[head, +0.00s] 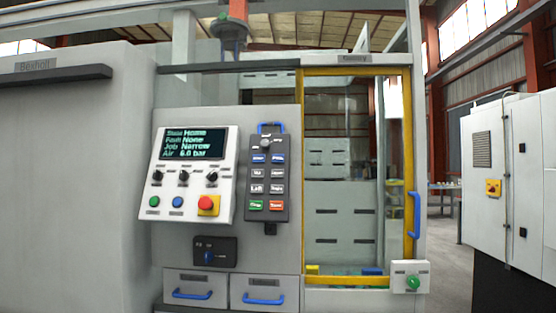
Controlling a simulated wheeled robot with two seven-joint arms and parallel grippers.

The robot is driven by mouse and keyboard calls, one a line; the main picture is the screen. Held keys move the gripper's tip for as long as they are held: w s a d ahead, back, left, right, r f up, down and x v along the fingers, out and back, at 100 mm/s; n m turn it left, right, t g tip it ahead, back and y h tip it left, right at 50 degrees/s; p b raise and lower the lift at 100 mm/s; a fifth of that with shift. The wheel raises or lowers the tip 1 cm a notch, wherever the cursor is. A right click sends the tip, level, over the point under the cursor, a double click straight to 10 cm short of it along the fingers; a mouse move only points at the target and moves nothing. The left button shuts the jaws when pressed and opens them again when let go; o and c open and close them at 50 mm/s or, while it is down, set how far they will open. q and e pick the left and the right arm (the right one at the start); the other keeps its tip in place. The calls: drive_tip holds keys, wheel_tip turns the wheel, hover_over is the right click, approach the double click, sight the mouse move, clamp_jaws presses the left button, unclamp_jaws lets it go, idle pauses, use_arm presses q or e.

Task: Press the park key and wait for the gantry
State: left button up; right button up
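A dark hand pendant (267,180) with a blue handle on top hangs on the grey front panel, right of the control panel. It has a round knob and rows of small keys: two blue at the top, pale ones below, then green and red at the bottom. The key labels are too small for me to tell surely which is park. A white control panel (222,200) has a dark display (194,143) reading state Home, fault None, job Narrow and air about 6 bar. Neither gripper is in view.
A yellow-framed door (408,150) with a blue handle (416,215) looks shut. A white box with a green button (412,283) sits below it. Two drawers with blue handles (192,294) are under the panel. A white cabinet (510,170) stands at right, with open floor between.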

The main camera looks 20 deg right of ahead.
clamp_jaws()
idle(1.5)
